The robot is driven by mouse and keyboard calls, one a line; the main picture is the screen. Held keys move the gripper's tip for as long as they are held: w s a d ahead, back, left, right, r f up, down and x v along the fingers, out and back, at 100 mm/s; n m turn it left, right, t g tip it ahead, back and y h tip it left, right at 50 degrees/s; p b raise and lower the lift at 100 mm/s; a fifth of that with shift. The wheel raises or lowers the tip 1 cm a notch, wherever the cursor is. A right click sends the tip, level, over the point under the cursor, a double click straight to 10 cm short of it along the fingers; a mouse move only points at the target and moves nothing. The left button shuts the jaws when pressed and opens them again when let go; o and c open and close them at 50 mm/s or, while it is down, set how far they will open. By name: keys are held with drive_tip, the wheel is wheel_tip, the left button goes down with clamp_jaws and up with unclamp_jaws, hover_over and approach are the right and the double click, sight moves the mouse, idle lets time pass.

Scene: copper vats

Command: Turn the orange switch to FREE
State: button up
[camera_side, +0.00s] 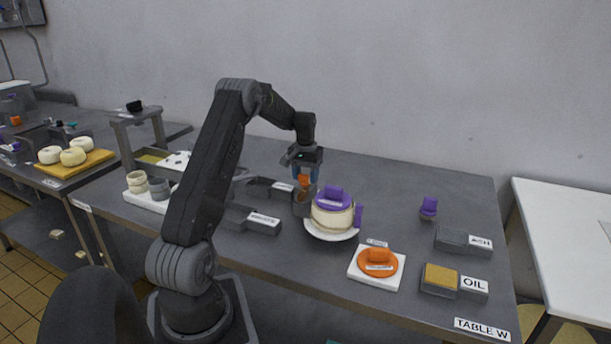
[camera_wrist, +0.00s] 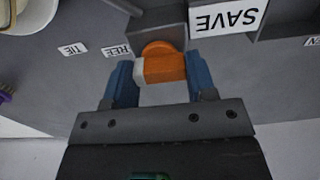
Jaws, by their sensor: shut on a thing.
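An orange switch (camera_wrist: 166,66) has a bar handle with a white tip and a round orange part behind it. My gripper (camera_wrist: 160,80), with blue fingers on both sides of the bar, is shut on the handle. The white tip points left in the wrist view. A partly covered label (camera_wrist: 117,52) reading "REE" lies just up-left of the tip, and a "TIE" label (camera_wrist: 73,49) lies further left. In the side view my gripper (camera_side: 305,172) reaches down to the orange switch (camera_side: 304,181), whose lower part is hard to make out.
A cream cake with purple pieces (camera_side: 333,212) on a white plate (camera_side: 331,234) stands close right of my gripper. A white square with an orange disc (camera_side: 378,262) lies nearer the front. A bin with a "SAVE" label (camera_wrist: 226,17) is close by. Open tabletop lies behind the cake.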

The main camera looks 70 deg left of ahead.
sight(306, 175)
drive_tip(key=o, duration=0.9)
drive_tip(key=shift+o, duration=0.2)
wheel_tip(306, 175, up, 14)
idle(0.5)
